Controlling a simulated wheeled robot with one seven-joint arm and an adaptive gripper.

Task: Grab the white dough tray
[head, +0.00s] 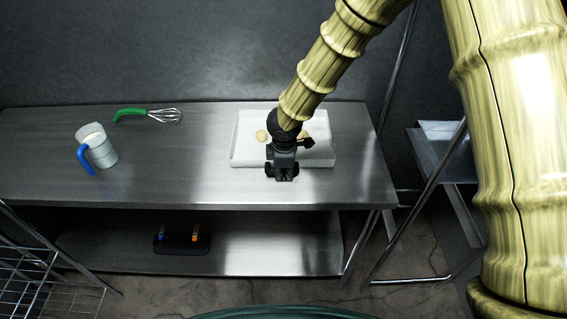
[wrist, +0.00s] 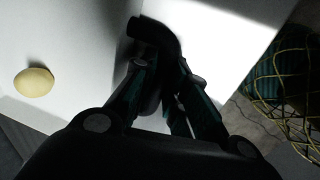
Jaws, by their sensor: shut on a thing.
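The white dough tray (head: 240,150) sits on the steel table, right of its middle. Pale dough balls show in it; one dough ball (head: 262,135) is left of my wrist, another partly hidden behind it. My gripper (head: 282,175) is at the tray's front edge, shut on its wall. In the wrist view the fingers (wrist: 165,95) close around the tray's wall (wrist: 133,35), with a dough ball (wrist: 34,82) to the left inside the tray. The exact finger contact is dark and partly hidden.
The steel table (head: 190,185) holds a cup with a blue handle (head: 105,152) and a green-handled whisk (head: 150,115) to the left. A lower shelf (head: 270,245) bears a small dark item. A wire rack (head: 45,275) stands front left.

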